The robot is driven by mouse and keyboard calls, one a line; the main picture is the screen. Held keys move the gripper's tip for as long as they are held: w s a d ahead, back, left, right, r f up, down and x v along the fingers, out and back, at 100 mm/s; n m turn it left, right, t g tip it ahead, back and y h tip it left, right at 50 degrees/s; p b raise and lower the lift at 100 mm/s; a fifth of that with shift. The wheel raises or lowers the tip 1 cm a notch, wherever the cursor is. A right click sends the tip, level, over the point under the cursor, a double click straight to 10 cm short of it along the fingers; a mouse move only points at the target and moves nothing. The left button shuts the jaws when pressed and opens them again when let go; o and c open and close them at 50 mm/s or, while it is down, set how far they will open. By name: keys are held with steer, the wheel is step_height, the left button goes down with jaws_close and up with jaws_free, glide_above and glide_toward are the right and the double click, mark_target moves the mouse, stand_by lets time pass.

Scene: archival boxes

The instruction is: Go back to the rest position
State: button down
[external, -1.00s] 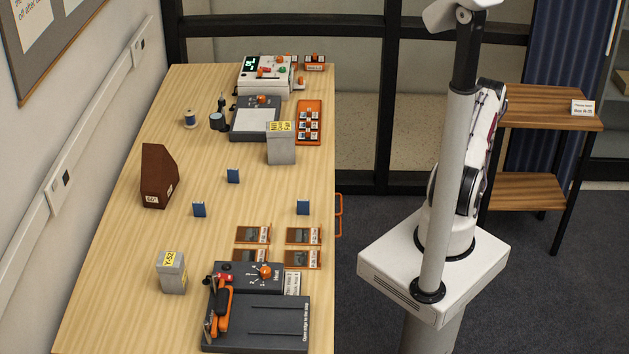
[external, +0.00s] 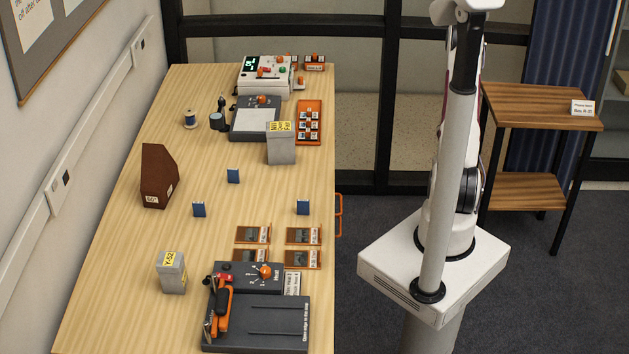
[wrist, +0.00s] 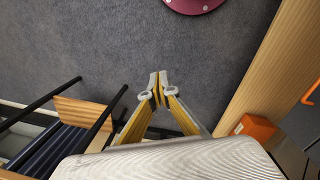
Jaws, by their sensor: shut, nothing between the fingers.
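My gripper (wrist: 158,90) shows in the wrist view with its two fingertips together and nothing between them. It hangs over the grey carpet, between the edge of the wooden table on the right and the side stand on the left. In the external view my arm stands nearly upright on its white base, to the right of the table. The gripper itself cannot be made out there.
The long wooden table (external: 120,250) holds grey boxes (external: 281,148) (external: 172,274), a brown box (external: 159,178), small blue pieces (external: 233,176), orange-framed cards (external: 303,236) and dark devices (external: 275,325). A two-tier wooden stand (external: 540,105) is right of my arm. Carpet between is clear.

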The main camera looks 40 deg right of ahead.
steer(key=w+a+r+g+h, duration=0.1)
steer(key=a+r, duration=0.3)
steer(key=r, duration=0.6)
steer(key=w+a+r, duration=0.1)
steer(key=a+r, duration=0.3)
steer(key=r, duration=0.5)
steer(key=a+r+n+t+y, duration=0.1)
steer(key=a+r+n+t, duration=0.3)
steer(key=a+r, duration=1.7)
steer(key=a+t, duration=0.3)
steer(key=shift+a+r+n+y, duration=0.15)
steer(key=shift+r+n+y, duration=0.25)
